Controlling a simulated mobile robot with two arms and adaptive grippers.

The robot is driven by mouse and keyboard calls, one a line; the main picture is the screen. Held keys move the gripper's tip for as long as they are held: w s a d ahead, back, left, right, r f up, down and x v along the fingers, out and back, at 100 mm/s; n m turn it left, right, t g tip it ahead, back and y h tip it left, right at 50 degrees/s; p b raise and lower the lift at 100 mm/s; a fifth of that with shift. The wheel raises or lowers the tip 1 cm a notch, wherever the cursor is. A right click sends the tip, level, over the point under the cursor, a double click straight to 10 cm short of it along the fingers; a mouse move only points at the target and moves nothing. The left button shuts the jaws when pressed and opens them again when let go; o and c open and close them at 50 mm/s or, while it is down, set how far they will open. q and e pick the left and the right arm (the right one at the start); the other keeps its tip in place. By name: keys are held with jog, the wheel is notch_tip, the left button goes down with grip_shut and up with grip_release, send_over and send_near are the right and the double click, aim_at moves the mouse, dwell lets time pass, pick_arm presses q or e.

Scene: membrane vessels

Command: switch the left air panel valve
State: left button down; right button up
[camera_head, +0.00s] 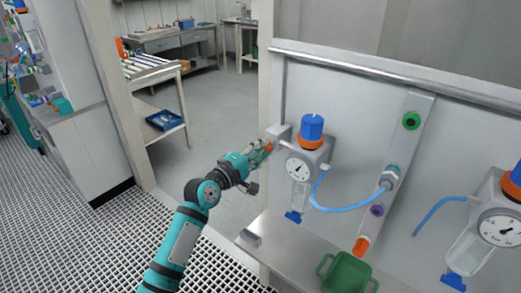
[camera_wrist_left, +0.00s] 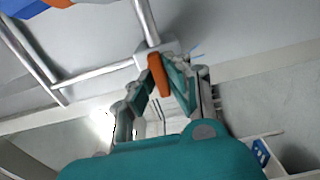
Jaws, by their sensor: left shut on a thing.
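The left air panel valve has an orange handle (camera_head: 268,146) on a grey block at the left end of the left regulator. My left gripper (camera_head: 262,151) is at this handle, shut on it. In the left wrist view the orange handle (camera_wrist_left: 158,75) stands between the two fingers of the left gripper (camera_wrist_left: 165,78), below the pipe. The left regulator (camera_head: 308,160) has a blue knob, an orange ring, a round gauge and a clear bowl. My right gripper is not in view.
A light blue hose (camera_head: 345,208) runs from the left regulator to a vertical manifold (camera_head: 400,150). A second regulator (camera_head: 490,225) is at the right edge. A green tray (camera_head: 346,272) sits on the ledge below. A doorway is open at the left.

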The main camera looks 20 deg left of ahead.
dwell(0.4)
pick_arm(q)
jog(key=c, duration=1.3)
grip_release()
jog(key=shift+c, duration=0.2)
jog(key=v, duration=1.2)
